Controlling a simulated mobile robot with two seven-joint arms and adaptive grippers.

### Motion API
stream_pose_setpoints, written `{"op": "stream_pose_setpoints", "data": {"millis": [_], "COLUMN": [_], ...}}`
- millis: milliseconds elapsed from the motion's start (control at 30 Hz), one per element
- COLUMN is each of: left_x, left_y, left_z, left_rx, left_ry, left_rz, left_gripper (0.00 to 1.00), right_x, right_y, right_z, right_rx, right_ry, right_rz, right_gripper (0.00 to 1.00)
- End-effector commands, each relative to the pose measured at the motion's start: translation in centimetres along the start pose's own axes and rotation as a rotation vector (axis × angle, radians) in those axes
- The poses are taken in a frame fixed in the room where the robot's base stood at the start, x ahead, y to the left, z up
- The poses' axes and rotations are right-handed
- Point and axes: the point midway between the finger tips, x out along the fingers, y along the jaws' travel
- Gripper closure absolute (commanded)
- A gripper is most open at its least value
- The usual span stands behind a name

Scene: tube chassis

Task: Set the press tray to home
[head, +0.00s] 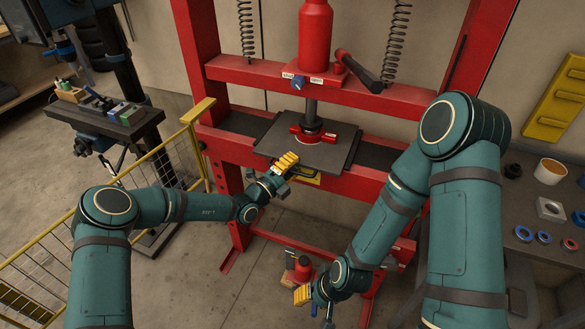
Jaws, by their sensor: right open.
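The press tray (328,156) is a dark grey flat plate in the red press frame, under the ram (311,112). A red block sits on it beneath the ram. A yellow piece (306,178), perhaps a handle, shows below the tray's front edge. My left gripper (286,160), with yellow fingers, is at the tray's front left edge and partly covers that piece. I cannot tell whether it touches the tray or how its fingers stand. My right gripper (302,294) is open, low in front of the press, well below the tray.
A red bottle-like jack (301,268) stands low behind my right gripper. A yellow railing (150,172) runs at left, by a small stand with tools (112,120). A grey bench (520,200) with rings and a cup is at right. Open floor lies at lower middle.

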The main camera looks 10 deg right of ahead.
Motion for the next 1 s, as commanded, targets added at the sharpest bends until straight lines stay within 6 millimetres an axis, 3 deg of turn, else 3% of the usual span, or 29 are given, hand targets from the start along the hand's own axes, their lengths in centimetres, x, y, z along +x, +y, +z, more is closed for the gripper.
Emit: {"op": "stream_pose_setpoints", "data": {"millis": [433, 1000], "left_x": [-0.9, -10.8], "left_y": [0.2, 0.1], "left_z": [0.1, 0.1], "left_rx": [-0.001, -0.001], "left_ry": [-0.001, -0.002], "left_rz": [0.004, 0.001], "left_gripper": [0.60, 0.60], "right_x": [0.0, 0.0], "right_y": [0.0, 0.0], "right_z": [0.0, 0.0], "right_rx": [0.000, 0.000], "right_ry": [0.000, 0.000], "right_rz": [0.000, 0.000], "right_gripper": [0.53, 0.53]}}
